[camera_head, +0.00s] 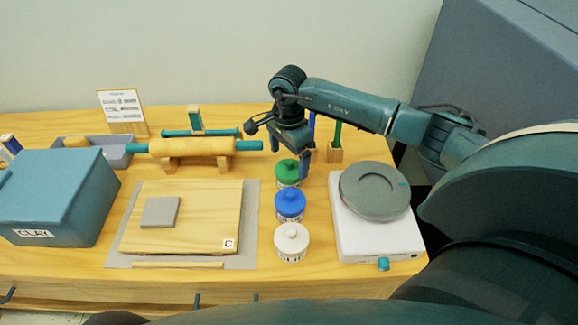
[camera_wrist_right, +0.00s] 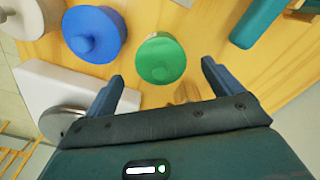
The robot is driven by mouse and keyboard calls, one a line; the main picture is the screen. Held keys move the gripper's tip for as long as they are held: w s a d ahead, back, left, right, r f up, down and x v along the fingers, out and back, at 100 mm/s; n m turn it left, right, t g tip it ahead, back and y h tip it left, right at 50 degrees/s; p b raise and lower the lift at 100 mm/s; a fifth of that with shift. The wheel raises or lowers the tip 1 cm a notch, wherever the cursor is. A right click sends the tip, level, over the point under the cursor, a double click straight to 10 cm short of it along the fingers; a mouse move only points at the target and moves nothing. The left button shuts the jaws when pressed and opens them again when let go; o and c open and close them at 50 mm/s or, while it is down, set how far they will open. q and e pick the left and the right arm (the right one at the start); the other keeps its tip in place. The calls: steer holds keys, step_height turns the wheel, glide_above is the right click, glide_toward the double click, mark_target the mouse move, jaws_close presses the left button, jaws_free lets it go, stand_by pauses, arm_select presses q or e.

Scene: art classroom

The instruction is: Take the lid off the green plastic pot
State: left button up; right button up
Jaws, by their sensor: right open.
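The green plastic pot (camera_head: 288,172) stands at the back of a column of three lidded pots, with its green lid on. In the right wrist view the round green lid (camera_wrist_right: 163,48) and its knob (camera_wrist_right: 157,72) show beyond and between the two fingertips. My right gripper (camera_head: 279,148) is above and just behind the green pot in the head view, fingers pointing down. It is open and empty, and its fingers (camera_wrist_right: 163,72) appear apart from the lid. My left gripper is not in view.
A blue pot (camera_head: 290,205) and a white pot (camera_head: 291,240) stand in front. A white wheel base (camera_head: 375,243) is to the right, a wooden board (camera_head: 205,230) to the left. A rolling pin on a stand (camera_head: 190,149) and brush holder (camera_head: 335,154) are close by.

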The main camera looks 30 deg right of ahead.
steer(key=shift+f, duration=1.2)
steer(key=shift+c, duration=0.5)
steer(key=c, duration=0.9)
